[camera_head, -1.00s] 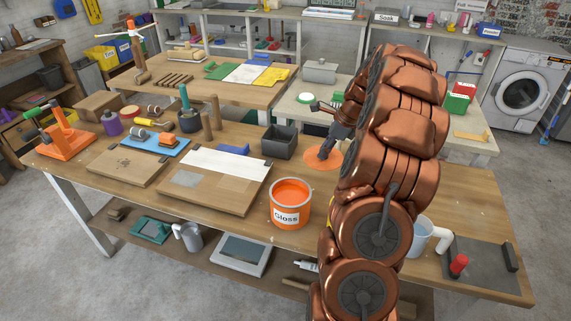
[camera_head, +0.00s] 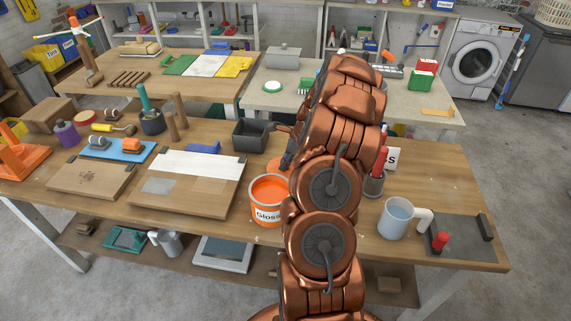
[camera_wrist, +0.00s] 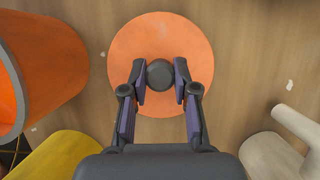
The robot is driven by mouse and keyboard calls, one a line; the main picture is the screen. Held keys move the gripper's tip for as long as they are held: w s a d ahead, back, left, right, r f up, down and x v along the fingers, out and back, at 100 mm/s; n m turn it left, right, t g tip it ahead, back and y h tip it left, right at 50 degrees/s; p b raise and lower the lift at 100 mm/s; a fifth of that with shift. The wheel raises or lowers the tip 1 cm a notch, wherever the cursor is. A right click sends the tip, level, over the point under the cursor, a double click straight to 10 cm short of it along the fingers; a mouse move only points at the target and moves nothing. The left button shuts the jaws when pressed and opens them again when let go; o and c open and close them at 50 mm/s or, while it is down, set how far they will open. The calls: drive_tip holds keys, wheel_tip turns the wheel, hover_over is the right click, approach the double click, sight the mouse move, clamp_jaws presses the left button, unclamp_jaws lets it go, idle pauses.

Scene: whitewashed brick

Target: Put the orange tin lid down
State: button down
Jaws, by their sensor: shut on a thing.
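The orange tin lid (camera_wrist: 160,32) is a flat round disc with a dark knob (camera_wrist: 160,74) at its centre in the wrist view. My gripper (camera_wrist: 160,76) has its two fingers closed on the knob from both sides. In the head view only the left part of the lid (camera_head: 274,167) shows, over the wooden bench, as my arm hides the rest. I cannot tell whether the lid touches the bench. The open orange Gloss tin (camera_head: 266,199) stands upright in front of it. The tin's side also shows at the left in the wrist view (camera_wrist: 45,62).
A dark grey bin (camera_head: 250,135) stands behind the lid. Boards (camera_head: 186,197) lie at the left. Right of my arm are a pot with red sticks (camera_head: 374,185), a white mug (camera_head: 396,218) and a grey mat (camera_head: 463,232). A yellow thing (camera_wrist: 55,160) shows in the wrist view.

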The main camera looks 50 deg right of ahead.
drive_tip(key=shift+f, duration=1.05)
drive_tip(key=c, duration=0.9)
unclamp_jaws()
drive_tip(key=shift+f, duration=0.1)
